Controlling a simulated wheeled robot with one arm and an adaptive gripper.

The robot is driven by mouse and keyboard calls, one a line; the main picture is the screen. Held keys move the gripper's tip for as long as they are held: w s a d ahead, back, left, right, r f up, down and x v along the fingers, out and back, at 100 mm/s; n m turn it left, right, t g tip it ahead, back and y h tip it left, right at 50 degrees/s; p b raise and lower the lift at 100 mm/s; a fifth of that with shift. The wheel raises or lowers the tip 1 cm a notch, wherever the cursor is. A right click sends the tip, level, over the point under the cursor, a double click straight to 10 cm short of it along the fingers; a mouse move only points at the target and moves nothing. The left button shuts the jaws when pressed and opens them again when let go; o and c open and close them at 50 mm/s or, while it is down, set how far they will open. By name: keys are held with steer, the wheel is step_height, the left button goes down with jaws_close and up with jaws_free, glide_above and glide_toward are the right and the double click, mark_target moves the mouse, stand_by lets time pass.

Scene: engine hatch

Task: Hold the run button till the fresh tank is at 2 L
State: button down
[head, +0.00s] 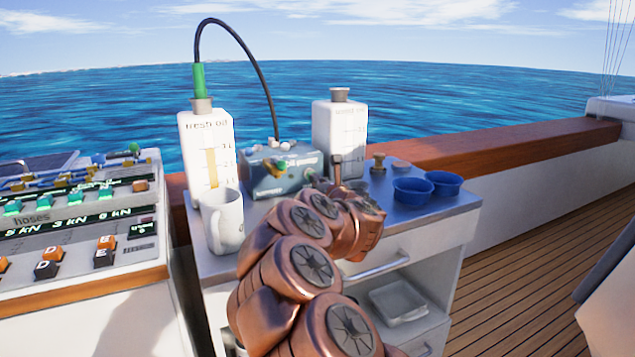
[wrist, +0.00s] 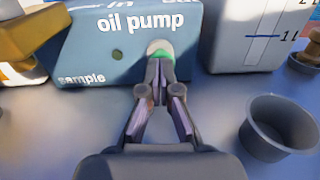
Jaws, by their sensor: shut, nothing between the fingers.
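The fresh oil tank (head: 190,150) is a white bottle at the back left of the cabinet top. Its amber level strip (head: 212,168) reaches about the upper marked line; the figures are too small to read surely. The blue-grey oil pump (head: 270,182) stands right of it and also fills the upper left of the wrist view (wrist: 110,60). A pale button with a green ring (wrist: 160,47) is on the pump's front right. My gripper (wrist: 158,66) is shut and empty, its tips at the button, apparently touching. I cannot tell how far it is pressed.
A black hose (head: 262,75) arches from the fresh tank's green fitting to behind the pump. A second white tank (head: 338,125) stands right of the pump. A dark cup (wrist: 278,128) is right of my gripper.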

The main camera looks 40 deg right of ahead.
steer(key=shift+b+x, duration=0.35)
steer(key=shift+x, duration=0.65)
steer(key=shift+a, duration=0.15)
stand_by(6.8)
